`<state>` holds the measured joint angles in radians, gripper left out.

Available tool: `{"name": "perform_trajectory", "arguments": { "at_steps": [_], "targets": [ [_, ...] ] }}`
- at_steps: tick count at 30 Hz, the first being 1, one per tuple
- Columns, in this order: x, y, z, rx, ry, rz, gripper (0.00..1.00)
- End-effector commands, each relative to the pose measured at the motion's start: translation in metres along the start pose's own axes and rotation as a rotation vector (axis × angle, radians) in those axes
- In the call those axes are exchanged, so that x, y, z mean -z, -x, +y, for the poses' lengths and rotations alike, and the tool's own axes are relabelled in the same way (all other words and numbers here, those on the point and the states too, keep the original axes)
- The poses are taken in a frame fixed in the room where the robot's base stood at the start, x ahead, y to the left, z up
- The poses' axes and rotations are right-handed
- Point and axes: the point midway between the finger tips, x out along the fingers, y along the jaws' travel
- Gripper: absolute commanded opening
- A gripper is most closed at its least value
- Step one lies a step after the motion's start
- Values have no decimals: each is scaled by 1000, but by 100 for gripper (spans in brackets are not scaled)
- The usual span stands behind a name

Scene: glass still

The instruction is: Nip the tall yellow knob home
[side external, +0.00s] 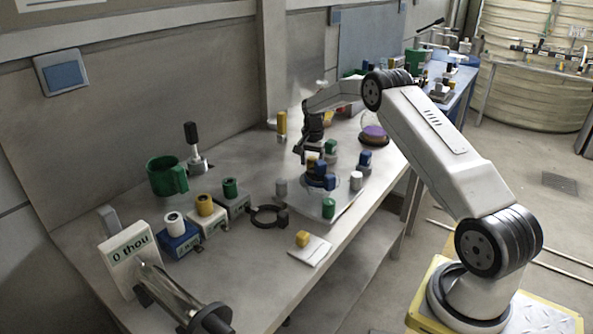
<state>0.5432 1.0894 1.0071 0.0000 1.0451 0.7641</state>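Several yellow knobs are in view. The tallest is a yellow cylinder (282,122) standing upright at the back of the bench, near the wall post. A shorter yellow knob (205,204) tops a small white block at the left. Another low yellow knob (303,238) sits on a white plate (314,253) at the bench's front edge. My gripper (305,154) points down over the middle of the bench, close above a cluster with a blue knob (330,182) and a small yellow-orange piece. Its fingertips are too small and dark to tell their opening or whether they touch anything.
A green mug (166,176), a black-handled lever (194,148) and knob-topped blocks stand at the left, with a "0 thou" gauge (133,255) and glass tube in front. A dark ring clamp (268,216) lies mid-bench. Green knobs (328,208) and a purple-topped round piece (374,135) stand around my gripper.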

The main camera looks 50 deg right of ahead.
Motion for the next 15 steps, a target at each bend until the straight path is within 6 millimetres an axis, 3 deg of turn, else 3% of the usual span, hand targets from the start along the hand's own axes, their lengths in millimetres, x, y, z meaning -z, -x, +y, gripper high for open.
{"name": "perform_trajectory", "arguments": {
  "at_steps": [1, 6, 15],
  "targets": [
    [0, 0, 0, 0, 0, 0, 51],
    [0, 0, 0, 0, 1, 0, 0],
    [0, 0, 0, 1, -28, 0, 0]
  ]
}}
